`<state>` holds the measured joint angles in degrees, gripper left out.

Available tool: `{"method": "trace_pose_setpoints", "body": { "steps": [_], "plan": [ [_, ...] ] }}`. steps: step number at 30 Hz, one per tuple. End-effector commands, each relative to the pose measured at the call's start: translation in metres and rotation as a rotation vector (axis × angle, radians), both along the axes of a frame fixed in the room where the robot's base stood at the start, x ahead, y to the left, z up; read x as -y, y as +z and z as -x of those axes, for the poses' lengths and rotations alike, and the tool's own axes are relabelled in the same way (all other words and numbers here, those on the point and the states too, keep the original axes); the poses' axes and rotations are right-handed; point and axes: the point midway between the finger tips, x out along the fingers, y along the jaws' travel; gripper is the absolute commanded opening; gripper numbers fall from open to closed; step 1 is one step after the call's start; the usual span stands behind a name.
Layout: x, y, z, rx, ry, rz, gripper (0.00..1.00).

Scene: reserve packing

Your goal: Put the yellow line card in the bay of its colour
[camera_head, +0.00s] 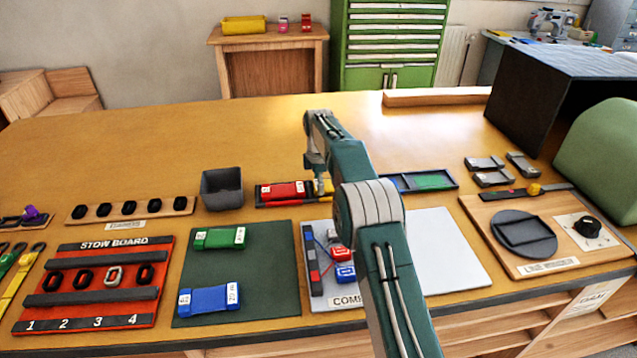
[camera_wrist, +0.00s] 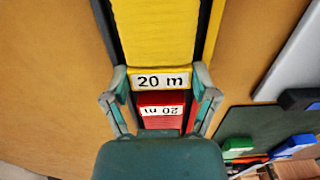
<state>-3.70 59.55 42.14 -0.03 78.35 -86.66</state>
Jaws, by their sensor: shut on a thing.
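My gripper (camera_head: 321,189) points down over the long dark tray, its fingers shut on the sides of the yellow line card (camera_wrist: 155,32). In the wrist view my gripper (camera_wrist: 160,80) spans the card's end, marked "20 m". A strip of yellow bay floor (camera_wrist: 214,30) shows along the card's right side. I cannot tell whether the card rests on the floor or is just above it. In the head view my arm and gripper hide most of the card. The red line card (camera_head: 283,192) lies in the tray's left bay, also seen in the wrist view (camera_wrist: 160,103).
The tray's green bay (camera_head: 433,181) is empty, with a blue bay partly hidden beside it. Green (camera_head: 219,238) and blue (camera_head: 209,299) line cards lie on the dark green mat (camera_head: 270,270). A grey bin (camera_head: 221,188) stands just left of the tray.

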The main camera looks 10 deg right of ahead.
Motion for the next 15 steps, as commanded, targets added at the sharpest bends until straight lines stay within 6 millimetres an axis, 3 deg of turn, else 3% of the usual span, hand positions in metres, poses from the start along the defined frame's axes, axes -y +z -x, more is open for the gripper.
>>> {"method": "trace_pose_setpoints", "body": {
  "steps": [5, 6, 7, 8, 15],
  "plan": [
    [0.0000, -0.0033, 0.0001, -0.001, 0.000, 0.000, 0.28],
    [0.0000, -0.0036, 0.0001, 0.000, 0.000, 0.000, 0.80],
    [0.0000, -0.0034, 0.0000, 0.000, 0.000, 0.000, 0.94],
    [0.0000, -0.0034, 0.0000, 0.000, 0.000, 0.000, 1.00],
    [0.0000, -0.0033, -0.0001, 0.000, 0.000, 0.000, 1.00]
  ]
}}
